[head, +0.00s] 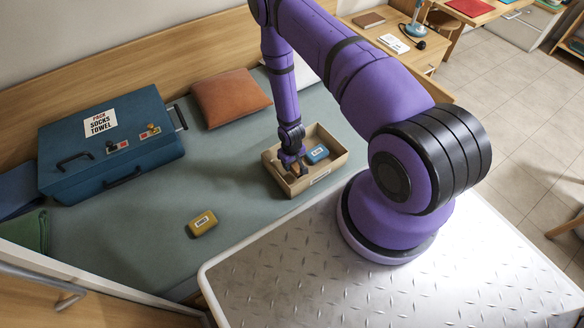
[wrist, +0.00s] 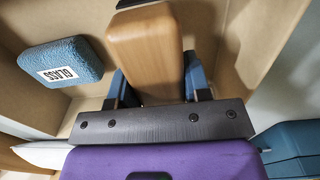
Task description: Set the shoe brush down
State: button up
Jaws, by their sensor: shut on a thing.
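My gripper (head: 293,167) is down at the left part of an open cardboard box (head: 341,163) on the bed. In the wrist view its blue fingers (wrist: 157,82) are shut on the shoe brush (wrist: 145,48), a smooth wooden block with a dark part at its far end. In the head view only a small brown piece of the brush shows by the fingers. The brush is over or in the box; I cannot tell if it touches the floor. A blue block labelled GLASS (wrist: 62,62) lies in the box beside it, also in the head view (head: 317,154).
A yellow block (head: 202,223) lies on the green bed cover (head: 160,235). A teal case (head: 110,145) marked socks and towel stands at the left. A brown cushion (head: 230,97) lies behind. Metal plate worktop (head: 300,280) is in front.

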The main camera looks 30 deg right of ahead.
jog(key=shift+f, duration=1.75)
jog(key=shift+f, duration=0.1)
jog(key=o, duration=0.9)
jog(key=shift+o, duration=0.2)
notch_tip(320, 180, up, 12)
jog(key=shift+r, duration=0.1)
